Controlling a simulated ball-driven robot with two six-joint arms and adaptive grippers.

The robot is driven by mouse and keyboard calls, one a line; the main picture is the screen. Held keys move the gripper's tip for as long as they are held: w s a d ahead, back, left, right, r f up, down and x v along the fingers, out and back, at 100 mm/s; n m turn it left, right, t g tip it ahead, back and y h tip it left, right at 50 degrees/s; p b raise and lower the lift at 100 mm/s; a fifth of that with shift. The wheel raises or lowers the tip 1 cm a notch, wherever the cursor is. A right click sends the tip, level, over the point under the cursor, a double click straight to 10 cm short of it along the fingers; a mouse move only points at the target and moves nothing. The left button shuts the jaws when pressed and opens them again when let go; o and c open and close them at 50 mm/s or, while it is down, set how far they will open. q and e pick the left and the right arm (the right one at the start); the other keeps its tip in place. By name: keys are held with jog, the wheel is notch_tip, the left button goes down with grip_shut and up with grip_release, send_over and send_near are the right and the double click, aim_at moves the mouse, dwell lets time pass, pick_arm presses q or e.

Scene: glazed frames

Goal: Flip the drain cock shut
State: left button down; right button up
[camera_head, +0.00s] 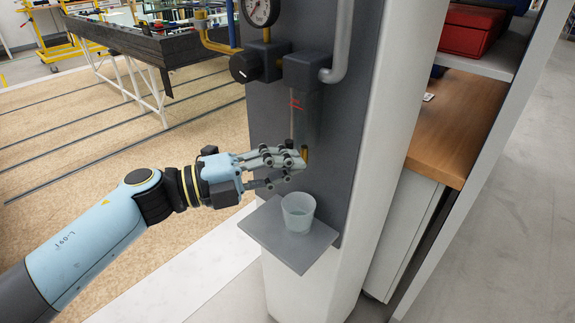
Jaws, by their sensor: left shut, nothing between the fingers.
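A clear filter bowl (307,118) with red marks hangs under a dark block on the grey panel. A small brass piece (305,154), which looks like the drain cock, shows at its lower end. My left gripper (298,161) is shut and empty, with its fingertips at the brass piece. The fingers partly cover it, so I cannot tell the lever's position or whether they touch it. A translucent cup (298,211) stands upright on a grey shelf (266,237) below the gripper. My right gripper is not in view.
A black knob (245,67), a round gauge (260,10) and a grey pipe (341,45) sit above on the panel (368,70). A wooden counter (452,125) is at the right. Open floor lies left of the panel.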

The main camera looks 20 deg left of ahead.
pick_arm(q)
jog(key=shift+a+n, duration=0.1)
jog(key=shift+n, duration=0.3)
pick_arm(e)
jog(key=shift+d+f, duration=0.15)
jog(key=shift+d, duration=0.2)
